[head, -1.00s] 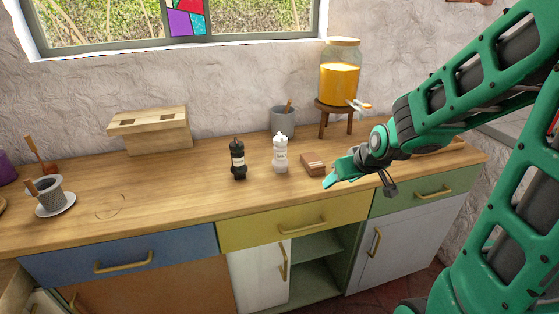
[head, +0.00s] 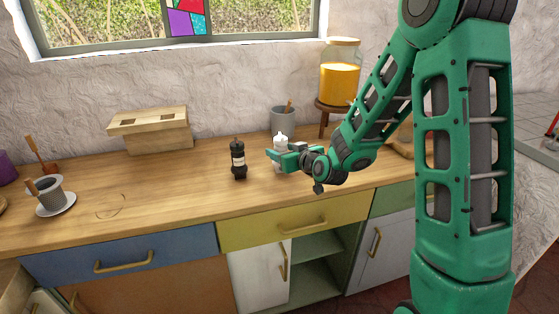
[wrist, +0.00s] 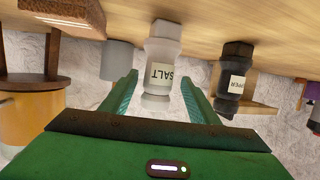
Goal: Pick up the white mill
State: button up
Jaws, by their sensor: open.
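The white mill (head: 281,137) stands upright on the wooden counter, with its lower part mostly hidden behind my gripper in the head view. In the wrist view the white mill (wrist: 161,65) shows upside down with a SALT label, between my two fingers. My gripper (head: 272,154) is open at the mill, one finger on each side, with a visible gap to each finger in the wrist view. A black pepper mill (head: 238,160) stands just left of the white mill, and it also shows in the wrist view (wrist: 232,80) beyond the right finger.
A grey pot (head: 284,118) stands behind the white mill. A juice dispenser (head: 340,75) on a wooden stand is behind my arm. A wooden box (head: 150,130) and a cup on a saucer (head: 68,208) are at the left. The left-middle counter is clear.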

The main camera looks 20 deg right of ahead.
jog(key=shift+x, duration=3)
jog(key=shift+d+f, duration=0.15)
jog(key=c, duration=1.2)
